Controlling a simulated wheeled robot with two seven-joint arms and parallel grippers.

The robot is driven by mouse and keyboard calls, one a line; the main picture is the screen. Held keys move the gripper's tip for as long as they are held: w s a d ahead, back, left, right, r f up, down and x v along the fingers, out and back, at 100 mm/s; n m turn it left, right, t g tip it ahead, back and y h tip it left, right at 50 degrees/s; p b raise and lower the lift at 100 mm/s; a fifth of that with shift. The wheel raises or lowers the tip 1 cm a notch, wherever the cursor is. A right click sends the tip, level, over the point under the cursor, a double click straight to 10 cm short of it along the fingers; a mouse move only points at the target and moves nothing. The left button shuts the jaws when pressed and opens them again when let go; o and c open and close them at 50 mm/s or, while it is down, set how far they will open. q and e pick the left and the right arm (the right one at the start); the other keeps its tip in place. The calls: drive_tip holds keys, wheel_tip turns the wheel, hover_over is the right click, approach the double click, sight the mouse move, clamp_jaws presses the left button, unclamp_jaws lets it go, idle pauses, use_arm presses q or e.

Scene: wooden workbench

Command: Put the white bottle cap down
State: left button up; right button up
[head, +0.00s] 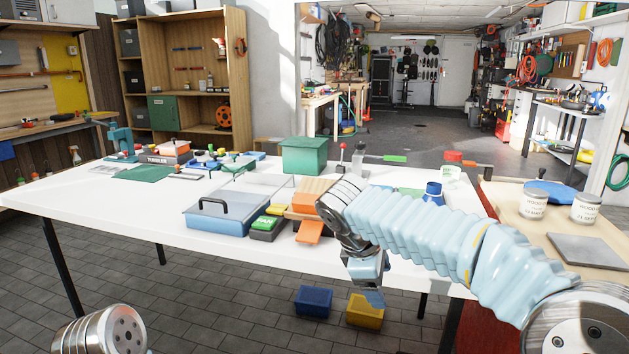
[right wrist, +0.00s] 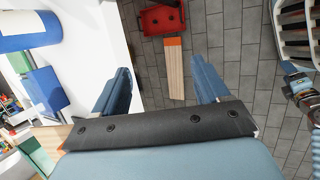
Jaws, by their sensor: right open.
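I cannot make out a white bottle cap in either view. My right gripper (head: 374,296) hangs in front of the table's front edge in the head view, pointing down. In the right wrist view its two blue fingers (right wrist: 160,68) stand wide apart with nothing between them, and the floor shows below. A blue bottle (head: 433,193) stands on the white table (head: 130,205), partly hidden behind my right arm. My left gripper is out of view; only part of my left arm shows at the bottom left.
A blue toolbox (head: 222,214) and a green box (head: 304,156) are on the table. Two white cans (head: 534,204) stand on a wooden surface at right. A blue bin (head: 313,301) and a yellow bin (head: 364,311) are on the floor. A red bin (right wrist: 162,18) shows below my gripper.

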drive_tip(key=s+a+f+m+g+y, duration=0.2)
drive_tip(key=s+f+y, duration=0.1)
drive_tip(key=f, duration=1.2)
drive_tip(key=s+a+f+m+g+y, duration=0.1)
drive_tip(key=s+a+f+m+y, duration=0.15)
drive_tip(key=f, duration=1.35)
drive_tip(key=s+d+f+m+y, duration=0.3)
drive_tip(key=s+f+m, duration=0.8)
drive_tip(key=s+f, duration=0.4)
drive_tip(key=shift+s+f, duration=0.2)
drive_tip(key=shift+s, duration=1)
